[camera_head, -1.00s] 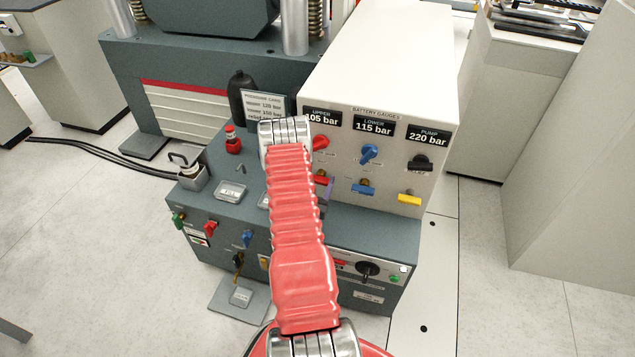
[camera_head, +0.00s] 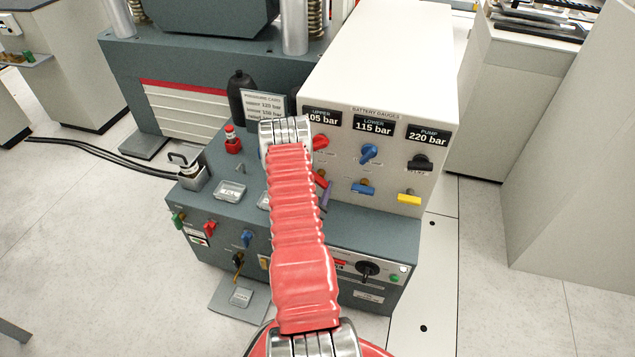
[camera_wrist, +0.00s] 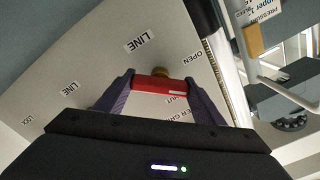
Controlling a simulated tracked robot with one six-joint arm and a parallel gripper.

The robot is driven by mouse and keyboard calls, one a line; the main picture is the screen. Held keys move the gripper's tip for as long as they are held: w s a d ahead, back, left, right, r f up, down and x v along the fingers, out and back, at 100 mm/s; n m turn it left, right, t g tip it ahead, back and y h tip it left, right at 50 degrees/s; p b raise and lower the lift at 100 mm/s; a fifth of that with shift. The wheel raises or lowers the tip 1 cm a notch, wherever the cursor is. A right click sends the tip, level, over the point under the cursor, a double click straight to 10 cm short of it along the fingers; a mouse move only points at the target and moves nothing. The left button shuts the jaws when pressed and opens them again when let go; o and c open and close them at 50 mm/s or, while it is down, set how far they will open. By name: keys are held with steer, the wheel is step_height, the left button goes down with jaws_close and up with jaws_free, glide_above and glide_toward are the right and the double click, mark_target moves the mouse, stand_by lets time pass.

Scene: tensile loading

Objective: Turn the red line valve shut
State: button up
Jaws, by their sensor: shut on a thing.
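The red line valve's bar handle (camera_wrist: 158,85) lies between the two purple fingers of my gripper (camera_wrist: 159,83) in the wrist view. My gripper is shut on the handle, one finger at each end. A brass stem (camera_wrist: 161,71) shows just behind the handle. In the head view the red handle (camera_head: 320,180) sits tilted on the white gauge panel, left of the blue line valve. One purple finger shows beside it; my red arm hides the rest. An OPEN label (camera_wrist: 192,56) is near the handle, and another label is partly covered by the handle.
The blue line valve (camera_head: 362,188) and yellow line valve (camera_head: 409,198) are to the right on the white panel (camera_head: 385,70). A red knob (camera_head: 320,142) is above the red handle. A pressure card (camera_head: 264,107) stands behind left. The floor at right is clear.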

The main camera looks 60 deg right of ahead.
steer(key=m, duration=0.5)
steer(key=shift+s+d+m, duration=0.15)
steer(key=shift+s+m, duration=0.1)
steer(key=shift+m, duration=0.15)
steer(key=shift+s+f+m, duration=0.1)
steer(key=shift+f+m, duration=0.05)
steer(key=shift+m, duration=2.05)
steer(key=o, duration=1.1)
steer(key=shift+c, duration=0.2)
steer(key=shift+w, duration=0.2)
steer(key=s+a, duration=0.2)
steer(key=a, duration=1.2)
